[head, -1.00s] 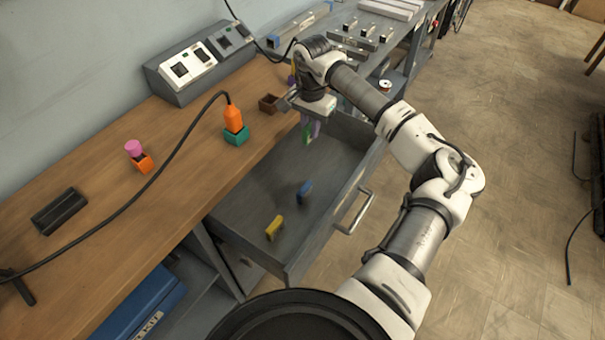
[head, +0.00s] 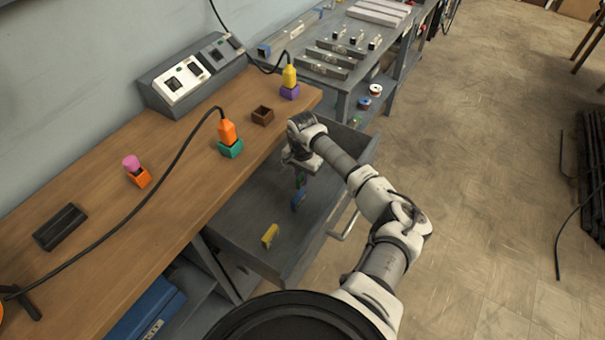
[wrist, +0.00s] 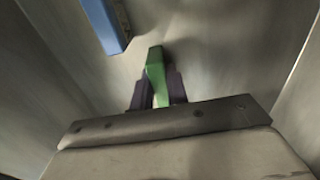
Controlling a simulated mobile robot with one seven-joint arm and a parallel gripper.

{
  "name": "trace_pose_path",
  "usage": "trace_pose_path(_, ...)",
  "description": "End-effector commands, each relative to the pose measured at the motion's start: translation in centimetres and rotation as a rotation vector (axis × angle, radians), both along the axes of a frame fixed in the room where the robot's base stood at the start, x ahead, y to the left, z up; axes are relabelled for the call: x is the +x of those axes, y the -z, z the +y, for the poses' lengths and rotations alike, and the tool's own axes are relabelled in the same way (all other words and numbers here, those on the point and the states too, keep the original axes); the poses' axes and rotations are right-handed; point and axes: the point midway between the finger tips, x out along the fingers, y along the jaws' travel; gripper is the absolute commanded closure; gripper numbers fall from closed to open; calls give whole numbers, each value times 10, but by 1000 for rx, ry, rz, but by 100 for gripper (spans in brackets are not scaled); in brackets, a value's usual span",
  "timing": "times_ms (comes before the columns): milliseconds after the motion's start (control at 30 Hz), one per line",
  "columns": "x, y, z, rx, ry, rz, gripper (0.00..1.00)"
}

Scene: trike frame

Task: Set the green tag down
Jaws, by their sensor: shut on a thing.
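My gripper (wrist: 156,92) is shut on the green tag (wrist: 155,62), which sticks out between the dark fingers in the wrist view. In the head view the gripper (head: 300,180) is inside the open grey drawer (head: 235,232), pointing down, and the tag is mostly hidden by the arm. The blue tag (head: 298,200) lies on the drawer floor close by; it also shows at the upper left of the wrist view (wrist: 104,22), apart from the green tag. I cannot tell whether the green tag touches the drawer floor.
A yellow tag (head: 270,235) lies nearer in the drawer. The wooden bench (head: 190,190) beside it holds an orange plug in a teal block (head: 230,148), an empty brown box (head: 262,115) and a yellow plug in a purple block (head: 290,92). Drawer floor between the tags is bare.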

Motion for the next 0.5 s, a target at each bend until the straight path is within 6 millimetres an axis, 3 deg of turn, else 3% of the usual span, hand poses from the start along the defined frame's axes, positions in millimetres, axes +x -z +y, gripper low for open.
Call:
trace_pose_path(300,0,4,0,-1,0,-1,100)
trace_pose_path(333,0,3,0,0,0,0,82)
trace_pose_path(500,0,2,0,0,1,0,62)
